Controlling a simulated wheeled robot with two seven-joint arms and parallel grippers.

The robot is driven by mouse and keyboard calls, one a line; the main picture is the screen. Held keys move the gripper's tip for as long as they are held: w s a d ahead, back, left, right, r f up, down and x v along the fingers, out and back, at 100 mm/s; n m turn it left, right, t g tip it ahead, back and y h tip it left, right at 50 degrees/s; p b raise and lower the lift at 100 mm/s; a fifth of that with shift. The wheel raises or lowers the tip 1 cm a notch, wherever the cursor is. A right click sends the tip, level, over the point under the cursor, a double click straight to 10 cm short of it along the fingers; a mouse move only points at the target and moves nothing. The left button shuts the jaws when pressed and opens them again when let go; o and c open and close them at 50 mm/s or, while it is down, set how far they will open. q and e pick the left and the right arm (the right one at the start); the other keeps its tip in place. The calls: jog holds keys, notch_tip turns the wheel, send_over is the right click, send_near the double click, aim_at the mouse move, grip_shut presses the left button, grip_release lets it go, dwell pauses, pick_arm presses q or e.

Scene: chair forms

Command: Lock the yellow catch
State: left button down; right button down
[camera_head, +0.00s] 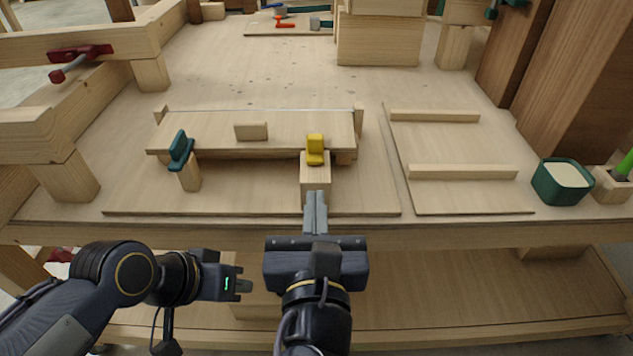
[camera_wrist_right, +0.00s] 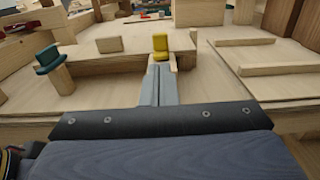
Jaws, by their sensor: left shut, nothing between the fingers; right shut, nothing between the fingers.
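The yellow catch (camera_head: 315,150) sits on top of a small wooden block (camera_head: 315,176) at the front edge of a raised wooden panel (camera_head: 210,130). It has an upright back part and a lower front part. It also shows in the right wrist view (camera_wrist_right: 160,46). My right gripper (camera_head: 315,198) is shut and empty, its fingertips just in front of and below the catch, close to the block. Whether the tips touch the block is unclear. My left gripper (camera_head: 245,286) is shut and empty, low at the left, in front of the bench edge.
A teal catch (camera_head: 180,150) stands on a post to the left. A small wooden block (camera_head: 251,131) lies on the panel. At the right are a board with two strips (camera_head: 462,172) and a green container (camera_head: 562,182). A red clamp (camera_head: 78,58) is at upper left.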

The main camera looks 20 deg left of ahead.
jog(key=v, duration=0.3)
jog(key=shift+s+d, duration=0.1)
jog(key=shift+s, duration=0.05)
dwell(0.4)
